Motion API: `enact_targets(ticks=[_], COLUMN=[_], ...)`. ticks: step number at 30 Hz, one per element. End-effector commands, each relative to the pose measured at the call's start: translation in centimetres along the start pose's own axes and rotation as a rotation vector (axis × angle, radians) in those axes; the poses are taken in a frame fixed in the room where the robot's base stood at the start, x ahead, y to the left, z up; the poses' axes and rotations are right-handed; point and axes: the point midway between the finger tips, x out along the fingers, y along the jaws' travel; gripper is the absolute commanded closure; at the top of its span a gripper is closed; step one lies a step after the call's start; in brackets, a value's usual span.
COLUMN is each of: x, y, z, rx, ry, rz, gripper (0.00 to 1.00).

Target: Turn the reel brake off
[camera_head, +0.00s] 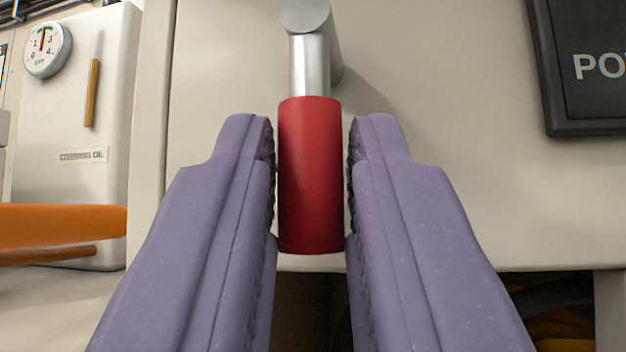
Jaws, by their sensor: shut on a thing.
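The lever has a red cylindrical grip (310,175) on a silver metal shaft (311,65). It hangs down from a round metal pivot at the top of the camera view, in front of a cream panel. My gripper (311,150) has two purple ridged fingers, one on each side of the red grip, and is shut on it. The lower end of the red grip shows between the fingers. What the pivot is fixed to lies partly out of view at the top.
A black sign (590,65) reading "PO" is at the upper right. A dark opening lies under the panel.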

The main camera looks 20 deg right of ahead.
Motion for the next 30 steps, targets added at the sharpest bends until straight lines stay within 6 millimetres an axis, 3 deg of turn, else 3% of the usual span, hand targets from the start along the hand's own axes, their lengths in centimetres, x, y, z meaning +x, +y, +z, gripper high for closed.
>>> enact_targets(ticks=[1, 3, 4, 14, 24, 30], x=[0.0, 0.0, 0.0, -0.4, -6.2, -7.8], y=[-0.1, -0.1, -0.1, 0.0, 0.0, 0.0], z=[0.1, 0.0, 0.0, 0.0, 0.0, 0.0], rx=[0.001, 0.001, 0.001, 0.000, 0.000, 0.000], ry=[-0.002, -0.001, -0.001, -0.002, -0.003, -0.002], rz=[-0.001, -0.001, -0.001, -0.001, 0.000, -0.001], gripper=[0.76, 0.60, 0.57, 0.57, 0.57, 0.57])
